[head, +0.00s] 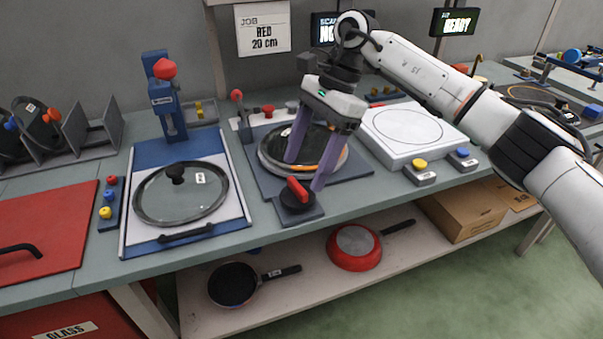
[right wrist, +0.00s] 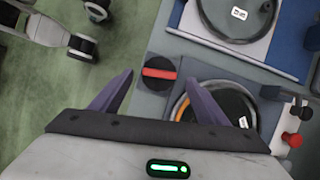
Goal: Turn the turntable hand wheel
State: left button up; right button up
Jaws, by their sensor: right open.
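The hand wheel (head: 297,194) is a black round knob with a red bar grip, on a grey plate at the front corner of the turntable (head: 270,176). A dark disc with a glass-like top and an orange edge lies on the turntable. My right gripper (head: 304,174) points down over the turntable, its purple fingers spread with nothing between them. One fingertip shows close to the hand wheel and the other in front of the disc. In the right wrist view the hand wheel (right wrist: 159,73) appears between the open fingertips; contact cannot be told. My left gripper is not seen.
A glass lid (head: 181,193) lies on a blue and white station to the left. A white scale-like box (head: 408,130) stands to the right, with yellow and blue buttons in front. A small red-knobbed lever (head: 238,96) stands behind the turntable. Pans lie on the shelf below.

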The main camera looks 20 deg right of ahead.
jog(key=v, duration=0.7)
jog(key=shift+s+f, duration=0.1)
